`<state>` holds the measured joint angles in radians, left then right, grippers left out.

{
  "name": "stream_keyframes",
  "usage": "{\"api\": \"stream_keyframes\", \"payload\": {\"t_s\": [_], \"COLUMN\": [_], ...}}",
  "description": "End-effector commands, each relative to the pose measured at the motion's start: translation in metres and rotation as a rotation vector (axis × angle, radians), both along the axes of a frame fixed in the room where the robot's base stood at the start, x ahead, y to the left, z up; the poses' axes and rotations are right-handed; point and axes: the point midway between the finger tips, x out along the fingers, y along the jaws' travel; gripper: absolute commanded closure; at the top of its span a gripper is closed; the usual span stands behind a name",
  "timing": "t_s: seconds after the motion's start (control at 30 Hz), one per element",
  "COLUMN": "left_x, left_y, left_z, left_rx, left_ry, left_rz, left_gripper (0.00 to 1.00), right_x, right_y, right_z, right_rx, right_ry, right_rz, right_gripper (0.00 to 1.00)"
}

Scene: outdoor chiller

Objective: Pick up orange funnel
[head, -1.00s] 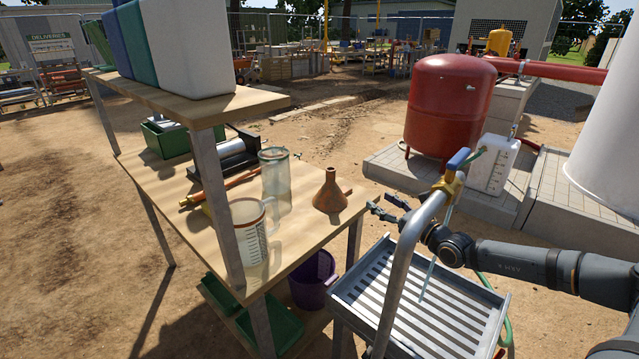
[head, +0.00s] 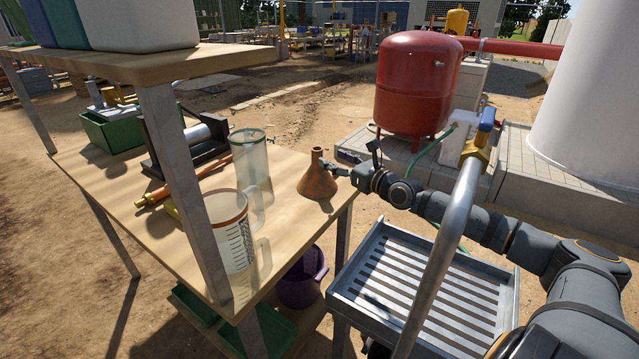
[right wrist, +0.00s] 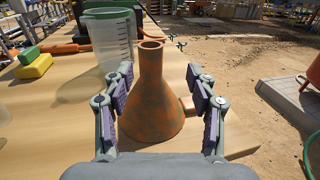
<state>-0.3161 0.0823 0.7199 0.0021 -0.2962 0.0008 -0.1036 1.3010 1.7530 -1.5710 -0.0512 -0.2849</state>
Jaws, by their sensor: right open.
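The orange funnel (head: 318,178) stands upright, wide end down, near the right corner of the wooden bench (head: 285,235). It looks worn and rusty. In the right wrist view the funnel (right wrist: 151,95) stands between the two open fingers of my right gripper (right wrist: 166,100), with a gap on each side. In the head view my right gripper (head: 345,170) reaches in from the right at the funnel's side, partly hidden by its own wrist. My left gripper is not in view.
A clear jar (head: 250,160) and a measuring jug (head: 230,232) stand left of the funnel. A metal post and shelf (head: 185,65) rise at the left. A curved pipe (head: 445,240) with a blue-handled tap stands over a slatted tray (head: 375,240), close to my right arm.

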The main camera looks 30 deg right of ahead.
Motion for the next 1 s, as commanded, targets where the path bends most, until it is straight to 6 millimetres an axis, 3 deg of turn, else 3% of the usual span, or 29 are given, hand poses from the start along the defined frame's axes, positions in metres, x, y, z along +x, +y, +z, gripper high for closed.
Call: {"api": "stream_keyframes", "payload": {"t_s": [0.03,0.3,0.47,0.8,1.0], "left_x": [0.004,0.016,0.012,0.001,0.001], "left_y": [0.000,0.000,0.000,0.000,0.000], "left_z": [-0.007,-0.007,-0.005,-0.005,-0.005], "left_rx": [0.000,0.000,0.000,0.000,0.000], "left_ry": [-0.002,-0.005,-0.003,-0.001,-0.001], "left_rz": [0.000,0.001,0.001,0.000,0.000], "left_gripper": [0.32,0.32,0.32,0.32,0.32], "right_x": [0.004,0.011,0.015,0.055,0.062], "right_y": [0.002,0.012,0.012,0.021,0.023], "right_z": [-0.003,0.002,0.006,0.007,0.005], "right_rx": [0.008,0.003,0.008,0.009,0.003], "right_ry": [-0.006,-0.005,-0.009,-0.009,-0.004], "right_rz": [0.005,0.036,0.035,0.034,0.036], "right_gripper": [0.42,0.42,0.42,0.42,0.42]}}
